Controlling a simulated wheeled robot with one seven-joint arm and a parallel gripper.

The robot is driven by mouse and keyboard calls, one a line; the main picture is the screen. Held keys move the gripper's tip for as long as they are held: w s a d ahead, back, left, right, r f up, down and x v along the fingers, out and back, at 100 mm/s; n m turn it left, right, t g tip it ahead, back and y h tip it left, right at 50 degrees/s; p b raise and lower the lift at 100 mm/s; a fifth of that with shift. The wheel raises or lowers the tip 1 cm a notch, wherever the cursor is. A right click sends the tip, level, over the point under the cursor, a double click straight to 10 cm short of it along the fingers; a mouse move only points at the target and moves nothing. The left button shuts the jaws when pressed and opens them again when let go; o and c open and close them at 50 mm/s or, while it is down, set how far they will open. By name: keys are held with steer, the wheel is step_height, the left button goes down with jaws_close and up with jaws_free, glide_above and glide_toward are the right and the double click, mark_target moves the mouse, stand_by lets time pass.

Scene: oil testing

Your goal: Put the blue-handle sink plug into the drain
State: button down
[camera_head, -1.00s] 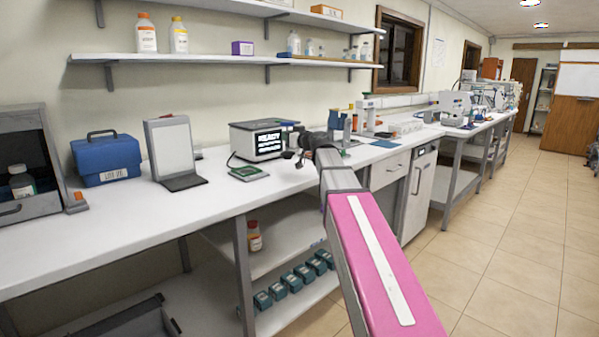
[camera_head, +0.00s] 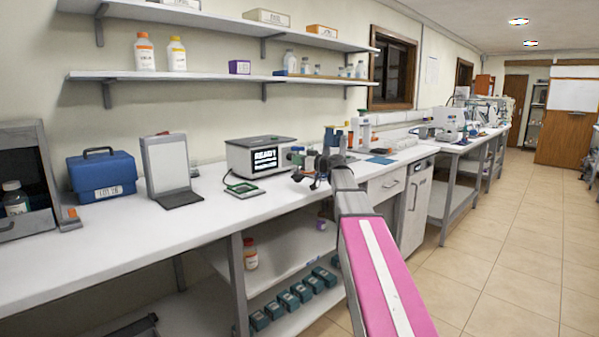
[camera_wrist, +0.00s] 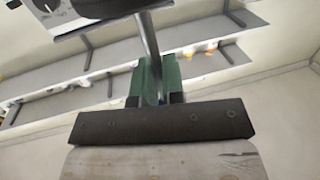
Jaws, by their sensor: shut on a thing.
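My gripper (camera_head: 296,157) is held over the bench beside the white box with the READY screen; it is small in the head view. In the wrist view its green fingers (camera_wrist: 157,64) are closed together. No drain or sink can be made out in either view.
The white READY box (camera_head: 262,156) and a green pad (camera_head: 244,190) stand near my gripper. A tablet-like stand (camera_head: 170,168) and blue case (camera_head: 101,176) are further left on the bench (camera_head: 120,220). Shelves (camera_head: 210,78) hang above. The tiled floor (camera_head: 500,230) at right is clear.

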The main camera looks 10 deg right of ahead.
mark_target(301, 175)
steer(key=shift+d+f, duration=0.2)
steer(key=shift+f, duration=1.9)
steer(key=shift+f, duration=0.15)
steer(key=c, duration=1.2)
jaws_free()
steer(key=shift+s+d, duration=0.15)
steer(key=shift+d, duration=0.05)
steer(key=v, duration=1.1)
steer(key=shift+s+d, duration=0.15)
